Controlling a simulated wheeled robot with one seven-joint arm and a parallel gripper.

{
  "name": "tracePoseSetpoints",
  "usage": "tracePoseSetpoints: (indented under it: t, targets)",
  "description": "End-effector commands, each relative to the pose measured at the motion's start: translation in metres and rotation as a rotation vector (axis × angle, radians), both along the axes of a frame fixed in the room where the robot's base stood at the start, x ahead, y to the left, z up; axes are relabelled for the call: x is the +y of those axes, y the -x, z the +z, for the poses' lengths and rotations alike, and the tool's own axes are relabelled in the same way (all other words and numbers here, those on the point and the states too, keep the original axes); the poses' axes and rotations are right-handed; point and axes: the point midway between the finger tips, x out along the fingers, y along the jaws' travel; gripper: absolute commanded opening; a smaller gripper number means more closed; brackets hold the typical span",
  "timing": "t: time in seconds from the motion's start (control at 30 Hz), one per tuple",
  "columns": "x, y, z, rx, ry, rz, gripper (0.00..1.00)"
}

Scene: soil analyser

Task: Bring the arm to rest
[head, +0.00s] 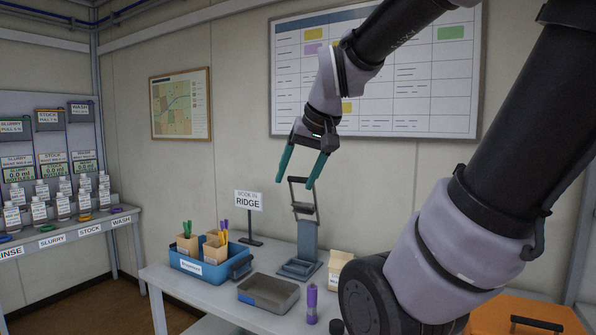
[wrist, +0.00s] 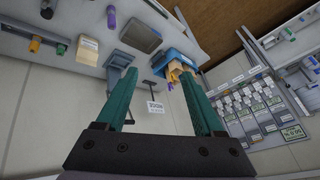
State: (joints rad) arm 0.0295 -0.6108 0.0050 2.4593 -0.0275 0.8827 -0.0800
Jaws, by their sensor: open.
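My gripper (head: 301,168) is open and empty, with two teal fingers pointing down. It hangs in the air above the table (head: 168,281), in front of the wall and its planning board. In the head view it is above and close in line with a blue-grey stand (head: 307,242) with a dark upright frame. In the wrist view the fingers of my gripper (wrist: 165,98) are spread apart with nothing between them. My arm reaches in from the upper right, and its large near links hide the right part of the table.
On the table are a blue bin (head: 190,263) with cartons, a grey tray (head: 268,293), a purple-capped tube (head: 311,303), a small carton (head: 340,262) and a "RIDGE" sign (head: 249,201). An orange case (head: 520,318) is at lower right. A bottle shelf (head: 75,228) stands at left.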

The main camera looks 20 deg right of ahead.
Motion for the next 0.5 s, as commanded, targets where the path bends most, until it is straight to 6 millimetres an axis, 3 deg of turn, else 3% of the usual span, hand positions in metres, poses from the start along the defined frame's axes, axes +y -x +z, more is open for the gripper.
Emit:
tracePoseSetpoints:
  t: [0.1, 0.2, 0.5]
  targets:
    - [0.009, 0.022, 0.011, -0.042, -0.054, -0.031, 0.69]
    - [0.012, 0.031, 0.014, -0.055, -0.080, -0.047, 0.69]
    - [0.013, 0.034, 0.015, -0.057, -0.088, -0.052, 0.69]
